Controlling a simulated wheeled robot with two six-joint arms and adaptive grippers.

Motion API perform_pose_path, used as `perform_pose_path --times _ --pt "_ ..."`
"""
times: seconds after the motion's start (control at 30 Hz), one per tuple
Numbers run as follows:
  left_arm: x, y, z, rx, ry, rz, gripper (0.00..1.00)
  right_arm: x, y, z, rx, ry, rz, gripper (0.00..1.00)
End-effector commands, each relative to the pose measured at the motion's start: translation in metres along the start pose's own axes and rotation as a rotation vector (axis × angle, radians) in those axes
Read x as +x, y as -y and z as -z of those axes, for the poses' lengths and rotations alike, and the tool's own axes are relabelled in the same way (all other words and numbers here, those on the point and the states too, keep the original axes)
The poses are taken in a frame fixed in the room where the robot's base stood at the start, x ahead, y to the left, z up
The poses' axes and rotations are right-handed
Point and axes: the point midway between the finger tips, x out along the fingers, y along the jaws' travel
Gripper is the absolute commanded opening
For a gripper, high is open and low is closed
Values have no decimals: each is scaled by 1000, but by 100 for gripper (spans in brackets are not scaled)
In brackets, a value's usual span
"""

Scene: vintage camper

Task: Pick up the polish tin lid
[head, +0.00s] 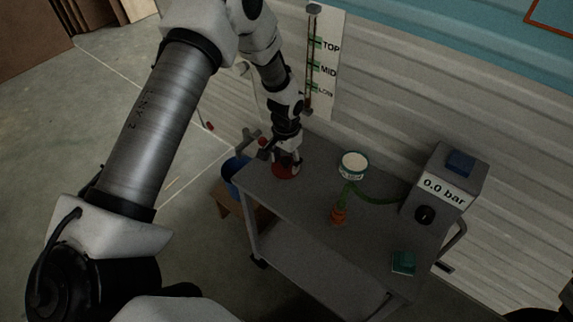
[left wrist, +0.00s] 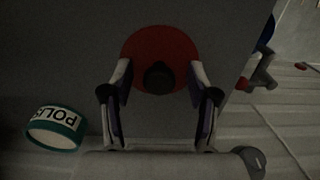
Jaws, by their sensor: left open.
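The polish tin lid appears to be the round red disc with a dark knob in its middle. It lies on the grey cart top, and the lid (left wrist: 141,52) shows at the upper middle in the left wrist view. My left gripper (head: 286,162) is over the lid (head: 280,175) in the head view and partly hides it. In the left wrist view my left gripper (left wrist: 160,85) is open, one finger on each side of the knob, nothing held. Contact cannot be told. The polish tin (head: 354,164), pale-topped with a green label, stands apart; it also shows in the left wrist view (left wrist: 57,126).
A grey pressure box (head: 447,187) reading 0.0 bar stands at the cart's right. A green stem in an orange base (head: 339,215) and a small green block (head: 403,262) are also on the grey cart (head: 290,215). A corrugated wall is behind.

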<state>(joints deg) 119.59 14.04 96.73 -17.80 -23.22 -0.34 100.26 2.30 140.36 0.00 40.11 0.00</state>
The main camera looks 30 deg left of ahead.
Motion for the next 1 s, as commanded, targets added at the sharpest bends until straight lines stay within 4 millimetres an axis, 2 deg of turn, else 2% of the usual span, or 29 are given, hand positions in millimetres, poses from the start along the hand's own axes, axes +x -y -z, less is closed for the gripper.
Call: perform_pose_path --times 0.2,0.37,0.4,0.77,1.0 --pt "1 0 1 0 -2 0 60 0 0 0 0 0 0 71" --pt "1 0 0 -1 -2 0 3 0 0 0 0 0 0 71" --pt "1 0 0 -1 -2 0 0 0 0 0 0 0 0 71" --pt "0 0 0 -1 -1 0 0 0 0 0 0 0 0 71" --pt "-18 0 1 -2 -4 0 0 0 0 0 0 0 0 71"
